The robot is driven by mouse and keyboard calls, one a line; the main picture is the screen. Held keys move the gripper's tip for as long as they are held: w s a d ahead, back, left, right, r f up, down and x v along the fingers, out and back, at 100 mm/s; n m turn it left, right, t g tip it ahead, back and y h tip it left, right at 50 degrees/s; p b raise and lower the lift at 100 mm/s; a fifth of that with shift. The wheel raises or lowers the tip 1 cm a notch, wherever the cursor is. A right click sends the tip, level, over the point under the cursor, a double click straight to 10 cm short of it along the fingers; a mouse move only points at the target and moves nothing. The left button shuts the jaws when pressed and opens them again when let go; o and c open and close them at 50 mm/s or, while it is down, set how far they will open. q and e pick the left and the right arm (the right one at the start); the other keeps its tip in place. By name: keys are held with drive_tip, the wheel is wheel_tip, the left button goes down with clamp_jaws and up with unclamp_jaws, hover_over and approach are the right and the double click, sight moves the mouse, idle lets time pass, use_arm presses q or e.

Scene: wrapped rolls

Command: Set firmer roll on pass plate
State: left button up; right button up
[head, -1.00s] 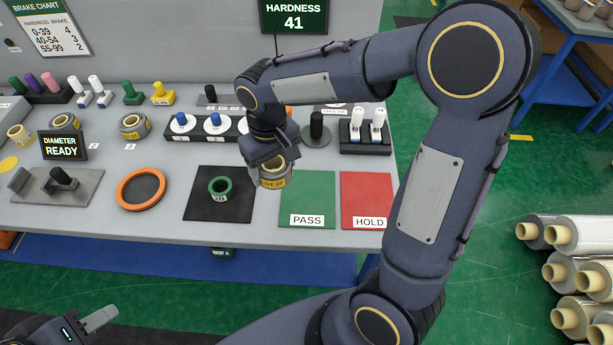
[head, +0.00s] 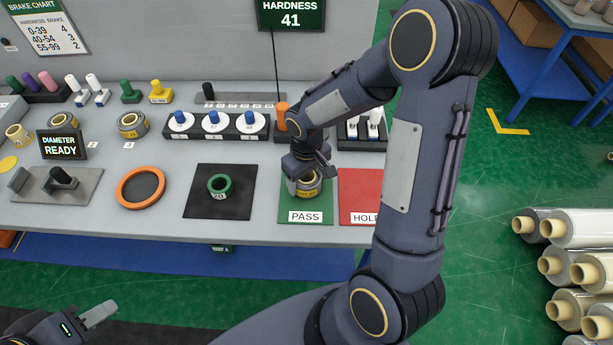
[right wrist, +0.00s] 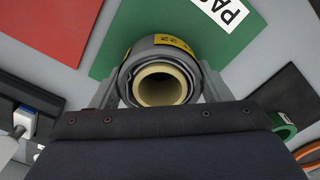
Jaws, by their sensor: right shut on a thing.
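A grey wrapped roll with a cream core and yellow label (head: 309,190) is held by my right gripper (head: 308,178). The right wrist view shows its open core end and label (right wrist: 130,82) between the two fingers. The roll is over the green PASS plate (head: 291,207); the plate also shows in the right wrist view (right wrist: 215,40). I cannot tell whether the roll touches it. Another labelled grey roll (head: 133,122) stands at the left back, with a further one (head: 62,122) behind the diameter display. My left gripper (head: 98,314) is low at the left; its jaw opening is unclear.
The red HOLD plate (head: 360,190) lies right of the PASS plate, partly behind my right arm. A black mat (head: 232,205) with a green ring (head: 220,187) lies left of it. An orange ring (head: 140,188) is further left. The hardness display (head: 291,14) reads 41.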

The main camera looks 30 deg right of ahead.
drive_tip(key=o, duration=0.7)
drive_tip(key=shift+f, duration=0.2)
drive_tip(key=o, duration=0.4)
drive_tip(key=shift+o, duration=0.2)
drive_tip(key=shift+r, duration=0.1)
wheel_tip(320, 180, up, 11)
drive_tip(key=s+a+r+m+t+y, duration=0.1)
drive_tip(key=s+a+r+t+y, duration=0.1)
drive_tip(key=s, duration=0.6)
drive_tip(key=s+a+r+m+t+y, duration=0.1)
drive_tip(key=s+a+r+m+t, duration=0.1)
drive_tip(key=s, duration=0.7)
wheel_tip(320, 180, up, 3)
drive_tip(key=shift+f+t+y, duration=0.15)
drive_tip(key=shift+t+y, duration=0.25)
drive_tip(key=shift+t, duration=0.4)
